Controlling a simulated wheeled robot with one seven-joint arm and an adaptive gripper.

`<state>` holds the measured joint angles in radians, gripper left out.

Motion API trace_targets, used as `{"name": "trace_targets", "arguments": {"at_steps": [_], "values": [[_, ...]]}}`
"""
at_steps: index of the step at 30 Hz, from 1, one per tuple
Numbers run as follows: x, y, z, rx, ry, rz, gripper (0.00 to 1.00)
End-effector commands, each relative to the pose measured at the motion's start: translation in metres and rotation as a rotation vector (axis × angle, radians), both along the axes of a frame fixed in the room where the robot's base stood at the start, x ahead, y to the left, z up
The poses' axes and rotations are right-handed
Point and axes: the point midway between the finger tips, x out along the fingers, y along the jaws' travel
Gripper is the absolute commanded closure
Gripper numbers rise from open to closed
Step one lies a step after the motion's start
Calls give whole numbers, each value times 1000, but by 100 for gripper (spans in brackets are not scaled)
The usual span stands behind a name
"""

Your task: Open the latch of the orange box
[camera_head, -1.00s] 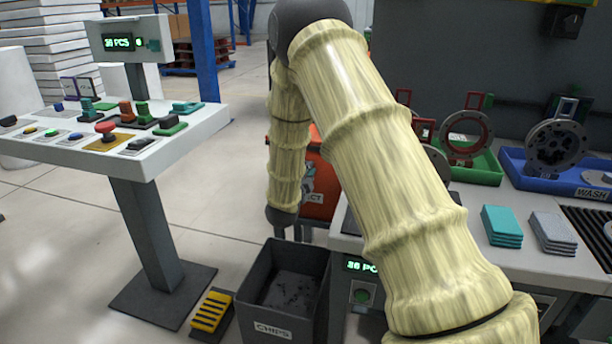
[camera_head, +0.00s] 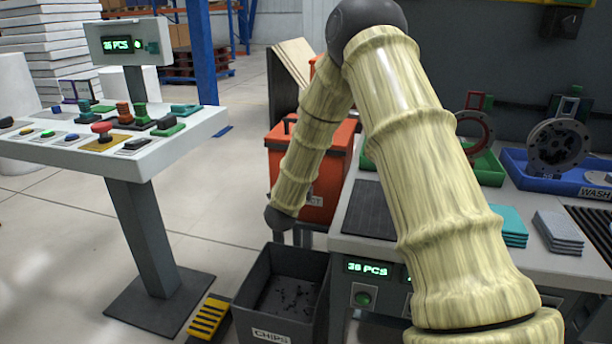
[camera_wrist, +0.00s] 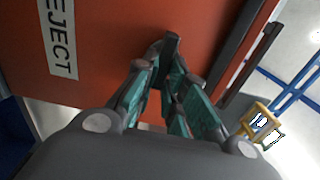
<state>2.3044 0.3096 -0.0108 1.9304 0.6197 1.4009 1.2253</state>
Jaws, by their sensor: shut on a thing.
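The orange box (camera_head: 340,140) stands behind my arm, left of the workbench. In the head view my arm covers part of its front and its label. In the wrist view the orange-red face of the box (camera_wrist: 110,75) fills the upper part, with a white REJECT label (camera_wrist: 60,38) at left. My gripper (camera_wrist: 168,65) has teal fingers drawn together on a small dark upright piece, the latch (camera_wrist: 171,44). The fingers hide the latch's lower part. My gripper is not visible in the head view.
A black CHIPS bin (camera_head: 283,295) stands on the floor in front of the box. A control panel table (camera_head: 110,145) stands at left. The workbench (camera_head: 480,262) with a blue WASH tray (camera_head: 545,184) is at right. Open floor lies between panel and box.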

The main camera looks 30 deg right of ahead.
Motion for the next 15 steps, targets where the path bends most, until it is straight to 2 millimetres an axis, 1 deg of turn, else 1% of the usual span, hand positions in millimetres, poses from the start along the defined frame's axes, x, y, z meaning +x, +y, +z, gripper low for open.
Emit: {"name": "trace_targets", "arguments": {"at_steps": [4,5,6,8,15], "values": [[-1,1,-2,2,3,1,100],[-1,1,-2,2,3,1,84],[-1,1,-2,2,3,1,76],[0,1,-2,2,3,1,66],[-1,0,-1,1,2,-1,66]]}}
